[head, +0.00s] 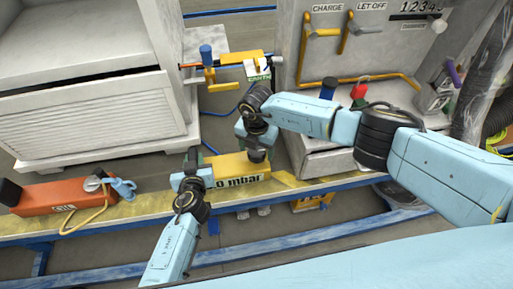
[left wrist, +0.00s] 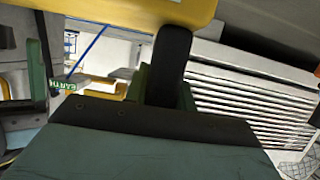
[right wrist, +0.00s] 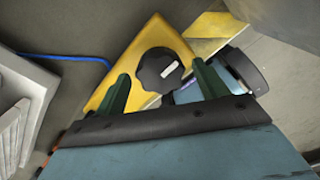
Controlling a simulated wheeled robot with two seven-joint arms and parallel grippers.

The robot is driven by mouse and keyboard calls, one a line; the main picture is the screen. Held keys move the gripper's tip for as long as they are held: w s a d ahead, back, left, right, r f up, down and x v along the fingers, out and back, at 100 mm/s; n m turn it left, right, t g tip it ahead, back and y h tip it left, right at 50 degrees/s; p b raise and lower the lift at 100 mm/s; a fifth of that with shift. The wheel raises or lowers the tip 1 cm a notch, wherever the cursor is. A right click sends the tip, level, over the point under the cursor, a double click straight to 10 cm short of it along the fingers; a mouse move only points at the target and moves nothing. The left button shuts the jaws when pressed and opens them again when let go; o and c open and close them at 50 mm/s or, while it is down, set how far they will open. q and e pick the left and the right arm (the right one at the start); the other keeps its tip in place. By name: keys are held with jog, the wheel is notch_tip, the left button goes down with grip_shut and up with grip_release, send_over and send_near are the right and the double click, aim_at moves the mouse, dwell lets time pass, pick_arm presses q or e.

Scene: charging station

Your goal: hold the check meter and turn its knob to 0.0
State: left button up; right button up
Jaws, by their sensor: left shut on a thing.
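The check meter (head: 240,170) is a yellow box over the rail, marked "mbar"; the left part of its reading is hidden. My left gripper (head: 193,178) is shut on the meter's left end. The meter's yellow body (left wrist: 140,8) also fills the top of the left wrist view. My right gripper (head: 252,148) is at the meter's far side. In the right wrist view the black round knob (right wrist: 152,66) with a white mark sits on the yellow face, between the open green fingers of the gripper (right wrist: 162,72). I cannot tell whether they touch it.
An orange box (head: 58,195) with a hook and yellow cord lies at the left on the rail (head: 150,212). The charging panel (head: 385,45) with yellow levers stands at the back right. A yellow-and-blue clamp with an EARTH tag (head: 258,72) is behind the meter.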

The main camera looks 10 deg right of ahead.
aim_at(256, 151)
notch_tip(256, 151, up, 12)
dwell(0.7)
pick_arm(q)
jog(key=o, duration=1)
jog(key=shift+c, duration=0.2)
jog(key=v, duration=1.2)
